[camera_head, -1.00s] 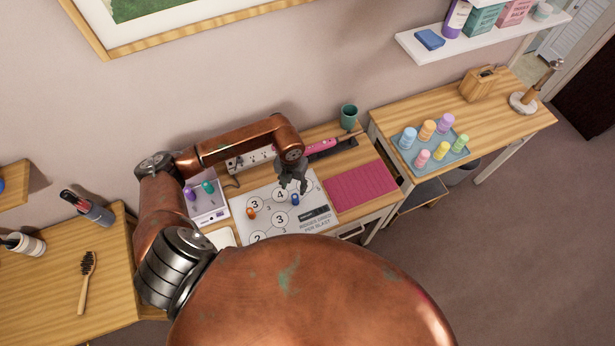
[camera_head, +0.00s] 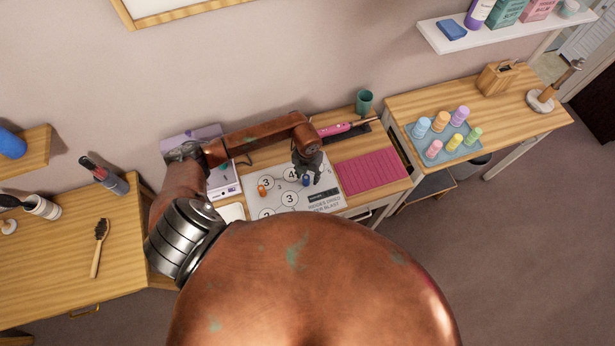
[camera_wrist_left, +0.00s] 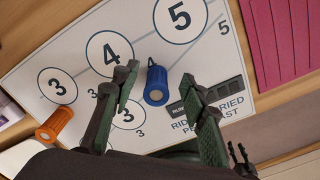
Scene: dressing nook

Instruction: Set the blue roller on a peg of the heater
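The blue roller (camera_head: 306,181) stands on the white printed mat (camera_head: 332,198) on the middle table. In the left wrist view the blue roller (camera_wrist_left: 156,86) shows between the two fingers. My left gripper (camera_head: 307,174) is over it, open, with a gap on both sides in the wrist view (camera_wrist_left: 159,82). The heater (camera_head: 222,188) is the white box with a lilac lid at the mat's left. My arm covers part of it, and its pegs cannot be made out now. My right gripper is not in view.
An orange roller (camera_head: 262,190) is on the mat left of the blue one. A pink ridged mat (camera_head: 371,173) lies to the right. Behind are a pink styling iron (camera_head: 335,130) and a green cup (camera_head: 364,101). A tray (camera_head: 478,147) of several pastel rollers is on the right table.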

